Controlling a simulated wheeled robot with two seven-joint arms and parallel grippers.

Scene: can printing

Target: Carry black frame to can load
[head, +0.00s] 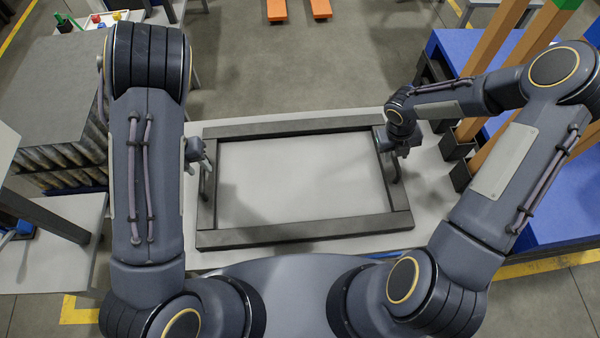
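The black frame (305,233) is a large dark rectangle lying on a pale table (435,203) in front of me, in the head view. The table's pale top shows through its opening. My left gripper (205,178) is at the frame's left side bar. My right gripper (393,172) is at its right side bar. Both grippers' fingers are small and partly hidden, so I cannot tell whether they close on the bars. I cannot pick out the can load for sure.
A grey-topped stand (55,75) with dark cylinders below is at the left. A blue pallet-like platform (560,190) with orange-brown posts stands at the right. Two orange bars (277,10) lie at the top. Open grey floor (330,70) extends beyond the table.

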